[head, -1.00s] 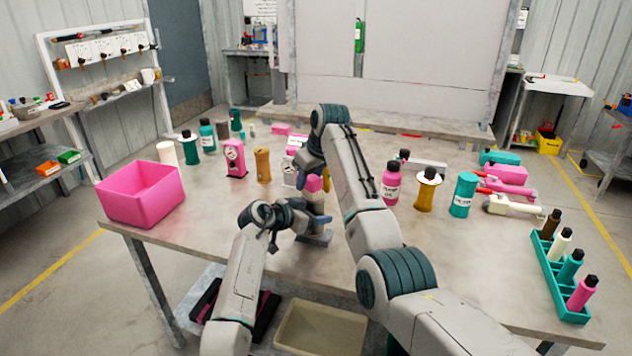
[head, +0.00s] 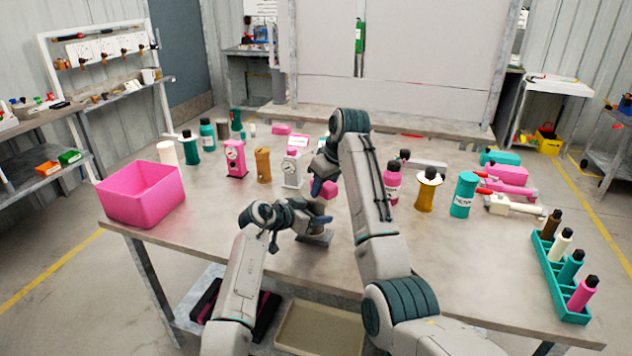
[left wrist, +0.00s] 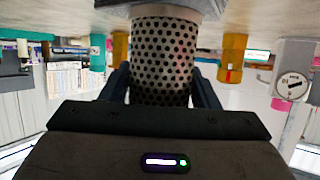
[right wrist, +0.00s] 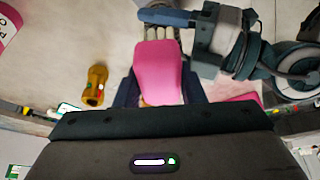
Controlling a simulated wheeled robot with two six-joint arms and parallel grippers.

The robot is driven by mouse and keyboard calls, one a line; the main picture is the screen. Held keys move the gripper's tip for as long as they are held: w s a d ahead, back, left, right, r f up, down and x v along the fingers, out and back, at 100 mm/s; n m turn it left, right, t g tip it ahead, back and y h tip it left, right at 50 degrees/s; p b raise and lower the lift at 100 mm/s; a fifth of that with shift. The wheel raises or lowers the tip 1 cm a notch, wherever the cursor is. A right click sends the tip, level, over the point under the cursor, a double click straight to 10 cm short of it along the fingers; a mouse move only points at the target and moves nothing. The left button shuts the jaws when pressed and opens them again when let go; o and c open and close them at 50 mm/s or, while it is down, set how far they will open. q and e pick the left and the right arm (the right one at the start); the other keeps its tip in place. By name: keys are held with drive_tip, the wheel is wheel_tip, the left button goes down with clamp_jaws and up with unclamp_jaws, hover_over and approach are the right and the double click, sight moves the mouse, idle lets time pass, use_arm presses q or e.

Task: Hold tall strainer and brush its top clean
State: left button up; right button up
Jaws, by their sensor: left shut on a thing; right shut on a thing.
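The tall strainer (left wrist: 165,60) is a dark-dotted perforated cylinder standing between my left gripper's fingers. In the head view its grey base (head: 316,238) rests on the table and most of its body is hidden. My left gripper (head: 318,221) is shut around it from the left. My right gripper (head: 324,182) is above, shut on a pink brush (right wrist: 158,72). The brush's pale bristles (right wrist: 157,37) show beyond its pink body, near my left gripper's blue finger in the right wrist view. The strainer's top is hidden there, so I cannot tell whether the bristles touch it.
A pink bin (head: 140,195) stands at the table's left. Pink and white gauge units (head: 291,170) and a yellow part (head: 263,165) stand behind the grippers. A pink bottle (head: 392,186) is close right of my right arm. A teal bottle rack (head: 558,275) is at right.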

drive_tip(key=shift+r, duration=4.1)
use_arm(q)
drive_tip(key=o, duration=1.1)
